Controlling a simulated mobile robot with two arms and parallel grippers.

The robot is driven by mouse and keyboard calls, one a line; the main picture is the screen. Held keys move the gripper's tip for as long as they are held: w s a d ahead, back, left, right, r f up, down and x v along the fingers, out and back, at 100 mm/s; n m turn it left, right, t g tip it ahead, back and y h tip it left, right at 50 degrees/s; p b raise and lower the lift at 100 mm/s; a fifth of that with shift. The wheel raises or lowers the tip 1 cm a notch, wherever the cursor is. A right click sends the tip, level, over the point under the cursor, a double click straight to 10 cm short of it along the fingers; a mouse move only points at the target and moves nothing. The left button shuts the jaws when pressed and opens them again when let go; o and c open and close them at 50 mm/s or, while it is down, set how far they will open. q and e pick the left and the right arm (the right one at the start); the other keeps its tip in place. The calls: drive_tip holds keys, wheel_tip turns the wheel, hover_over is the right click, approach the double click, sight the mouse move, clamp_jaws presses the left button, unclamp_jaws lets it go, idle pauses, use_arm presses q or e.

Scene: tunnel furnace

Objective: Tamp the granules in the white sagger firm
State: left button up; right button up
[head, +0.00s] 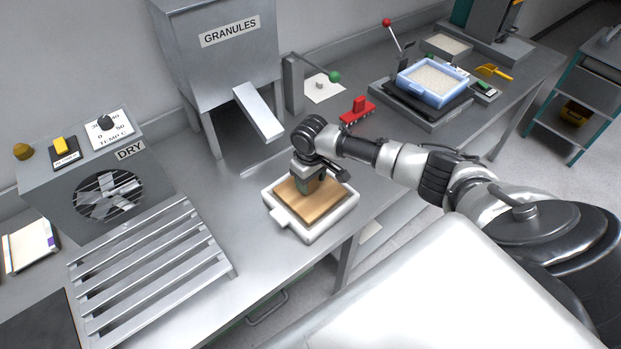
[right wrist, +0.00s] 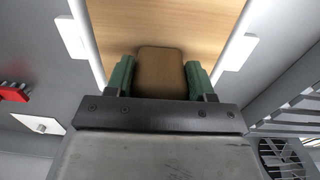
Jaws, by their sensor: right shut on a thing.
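The white sagger (head: 299,236) sits on the steel bench near its front edge, below the granule hopper's chute. A wooden tamper (head: 322,210) with a flat square plate lies inside the sagger's rim and covers its inside, so the granules are hidden. My right gripper (head: 308,184) is above the plate, shut on the tamper's upright handle. In the right wrist view the green fingers of the right gripper (right wrist: 161,78) hold the brown handle (right wrist: 161,73) from both sides, with the white sagger rim (right wrist: 86,40) around the plate. My left gripper is not in view.
The granules hopper (head: 225,60) with its chute (head: 259,112) stands behind the sagger. A slatted rack (head: 150,265) and dryer fan (head: 108,196) are at left. A red comb-like tool (head: 357,110) and a blue tray of granules (head: 432,84) are at back right.

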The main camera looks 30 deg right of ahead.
drive_tip(key=shift+f+b, duration=0.3)
drive_tip(key=shift+f, duration=0.5)
idle(0.8)
drive_tip(key=shift+r+p, duration=0.85)
drive_tip(key=shift+p, duration=0.15)
wheel_tip(320, 180, up, 3)
drive_tip(key=p, duration=0.3)
drive_tip(key=shift+r+p, duration=0.6)
drive_tip(key=shift+r, duration=1.4)
